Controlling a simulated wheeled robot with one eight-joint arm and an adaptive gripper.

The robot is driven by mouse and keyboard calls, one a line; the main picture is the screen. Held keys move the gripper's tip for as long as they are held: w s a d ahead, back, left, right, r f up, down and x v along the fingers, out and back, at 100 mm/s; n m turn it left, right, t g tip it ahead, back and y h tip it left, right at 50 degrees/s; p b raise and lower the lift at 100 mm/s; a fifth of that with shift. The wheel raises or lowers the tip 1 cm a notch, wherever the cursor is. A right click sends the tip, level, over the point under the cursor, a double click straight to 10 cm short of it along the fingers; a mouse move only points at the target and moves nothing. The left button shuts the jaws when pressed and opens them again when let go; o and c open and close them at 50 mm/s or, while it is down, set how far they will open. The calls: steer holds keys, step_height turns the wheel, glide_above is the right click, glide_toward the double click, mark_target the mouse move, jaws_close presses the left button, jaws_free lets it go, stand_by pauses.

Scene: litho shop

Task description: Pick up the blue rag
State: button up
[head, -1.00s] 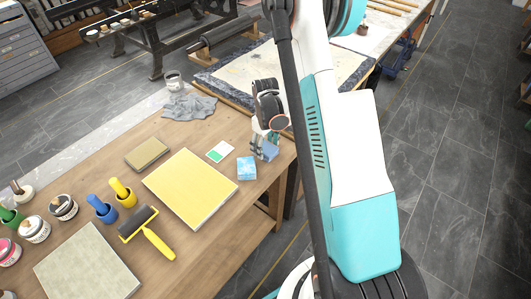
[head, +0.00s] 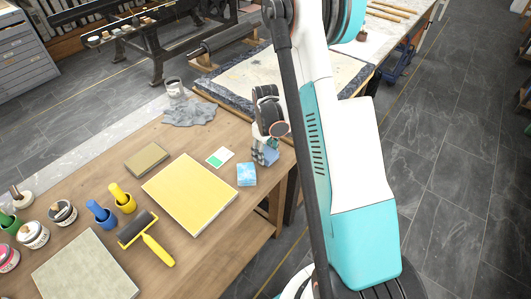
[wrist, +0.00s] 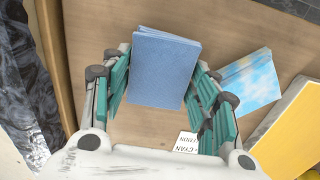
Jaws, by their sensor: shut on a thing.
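A blue rag (wrist: 165,68), folded into a flat, block-like shape, sits between the green-padded fingers of my gripper (wrist: 162,88) in the wrist view. The fingers are shut on its two sides. In the head view the gripper (head: 265,150) is low over the right corner of the wooden table, with a small blue part of the rag (head: 271,156) showing at the fingers. I cannot tell whether the rag touches the tabletop.
A light-blue patterned pack (head: 247,174) lies just beside the gripper, with a white-and-green card (head: 220,157) and a yellow board (head: 190,193) nearby. A crumpled grey cloth (head: 188,111) lies at the far edge. A roller (head: 145,235) and several pots stand farther left.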

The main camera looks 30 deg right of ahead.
mark_target(266, 151)
step_height(266, 151, up, 19)
steer(key=p, duration=0.5)
